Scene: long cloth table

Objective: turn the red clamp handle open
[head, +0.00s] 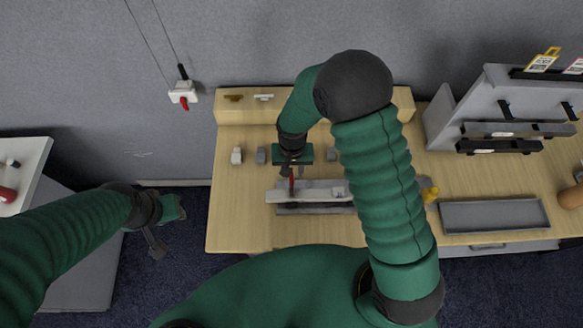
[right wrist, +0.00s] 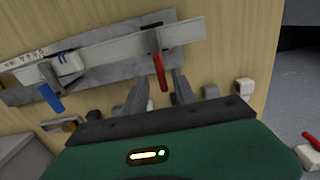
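The red clamp handle (right wrist: 159,73) shows in the right wrist view, hanging from a dark bracket on a long pale bar; it also shows small in the head view (head: 291,184). My right gripper (right wrist: 160,82) is open, with its two grey fingers apart and the red handle's free end appearing between them. I cannot tell if either finger touches it. In the head view the right gripper (head: 292,172) is over the table at the bar's left part. A blue handle (right wrist: 50,98) sits on the bar's other end. My left gripper (head: 156,244) hangs left of the table; its opening is unclear.
The bar lies on a grey metal plate (head: 310,209) on the wooden table (head: 232,225). Small blocks (head: 237,156) stand behind it. A grey tray (head: 495,214) and a rack (head: 500,105) are at right. A red-handled device (head: 184,97) hangs by the wall.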

